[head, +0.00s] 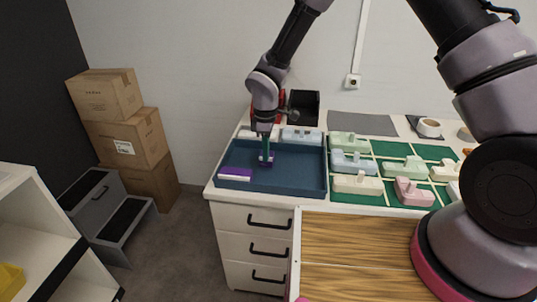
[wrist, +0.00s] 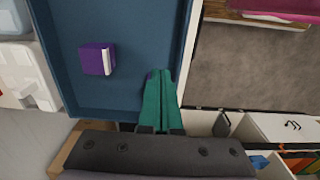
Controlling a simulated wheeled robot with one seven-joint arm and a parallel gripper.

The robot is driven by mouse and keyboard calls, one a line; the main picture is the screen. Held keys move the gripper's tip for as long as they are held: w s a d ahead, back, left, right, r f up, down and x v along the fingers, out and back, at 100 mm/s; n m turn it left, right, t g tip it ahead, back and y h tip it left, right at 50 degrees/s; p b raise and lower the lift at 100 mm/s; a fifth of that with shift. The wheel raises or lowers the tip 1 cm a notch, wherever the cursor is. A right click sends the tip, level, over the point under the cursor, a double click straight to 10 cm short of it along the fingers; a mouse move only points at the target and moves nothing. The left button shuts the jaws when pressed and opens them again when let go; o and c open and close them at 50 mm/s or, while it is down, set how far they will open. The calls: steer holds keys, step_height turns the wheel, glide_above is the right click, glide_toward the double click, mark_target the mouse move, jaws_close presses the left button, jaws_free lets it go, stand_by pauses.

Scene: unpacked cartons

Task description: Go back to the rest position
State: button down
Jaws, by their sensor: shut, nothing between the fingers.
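My gripper (head: 266,152) points down over the blue tray (head: 290,181) on the white cabinet, its teal fingers shut with nothing between them. A small purple piece (head: 267,161) shows right at the fingertips; I cannot tell whether they touch it. A purple piece with a white strip (head: 236,174) lies in the tray's front left corner. In the wrist view the shut fingers (wrist: 160,76) reach over the tray (wrist: 103,97). A purple block with a white side (wrist: 95,59) lies apart from them, and a purple sliver shows beside the tips, mostly hidden.
Several pastel pieces stand on a green gridded mat (head: 345,196) right of the tray. A black bin (head: 304,104) stands behind, and a tape roll (head: 429,127) lies at the back right. Stacked cartons (head: 124,139) and a step stool (head: 112,208) stand left. Space above the tray is open.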

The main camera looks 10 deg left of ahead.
steer(key=w+d+r+m+t, duration=0.15)
steer(key=d+r+m, duration=0.35)
steer(key=d+r, duration=0.55)
steer(key=w+d+r+m+t, duration=0.15)
steer(key=d+r+m, duration=0.4)
steer(key=r, duration=0.85)
steer(key=s+d+r+m+t+y, duration=0.2)
steer(key=s+d+r+m+t, duration=0.2)
steer(key=s+d+r+m, duration=0.7)
steer(key=s+d+r, duration=0.5)
steer(key=d, duration=0.2)
steer(key=shift+s+d, duration=0.2)
steer(key=shift+s, duration=0.2)
